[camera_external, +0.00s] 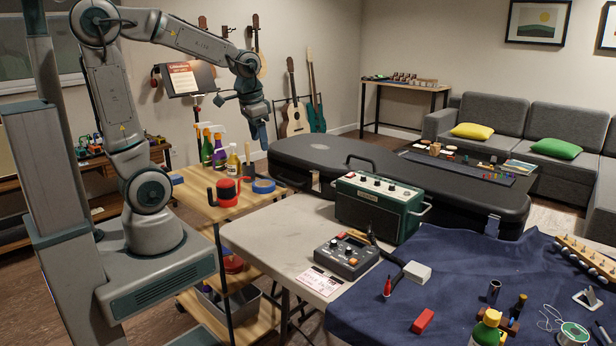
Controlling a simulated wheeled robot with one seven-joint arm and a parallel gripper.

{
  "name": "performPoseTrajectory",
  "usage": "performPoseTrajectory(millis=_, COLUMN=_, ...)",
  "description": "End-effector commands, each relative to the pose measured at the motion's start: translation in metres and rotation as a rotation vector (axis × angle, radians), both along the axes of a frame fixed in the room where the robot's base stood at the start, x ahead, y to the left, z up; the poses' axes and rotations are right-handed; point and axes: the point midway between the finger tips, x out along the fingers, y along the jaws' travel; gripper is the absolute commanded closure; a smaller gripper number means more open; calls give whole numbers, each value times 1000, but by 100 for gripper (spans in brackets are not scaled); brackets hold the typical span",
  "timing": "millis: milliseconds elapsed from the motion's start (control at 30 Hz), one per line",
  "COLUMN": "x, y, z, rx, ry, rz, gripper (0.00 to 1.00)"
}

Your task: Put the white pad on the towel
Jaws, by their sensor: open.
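A small white block (417,272), which looks like the white pad, rests on the dark blue cloth (465,262) near its left part. This wide, wrinkled cloth covers the right part of the front table and is the only thing I see that could be the towel. My gripper (263,138) is raised at the upper left, above the wooden cart and well away from the white block. It points down, open, and nothing shows between its fingers.
A green amplifier (377,208) and a grey pedal unit (346,256) stand left of the cloth. A red block (422,321), a small red bottle (387,287) and a dark-handled tool (384,248) lie close to the white block. Bottles stand on the cart (205,198).

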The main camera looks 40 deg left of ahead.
Motion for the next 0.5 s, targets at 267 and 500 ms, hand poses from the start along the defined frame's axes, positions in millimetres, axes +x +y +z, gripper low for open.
performPoseTrajectory(millis=267, x=-73, y=52, z=-23, rx=-88, ry=-47, rz=282, gripper=34)
performPoseTrajectory(millis=500, x=-87, y=58, z=-30, rx=-109, ry=-54, rz=337, gripper=34)
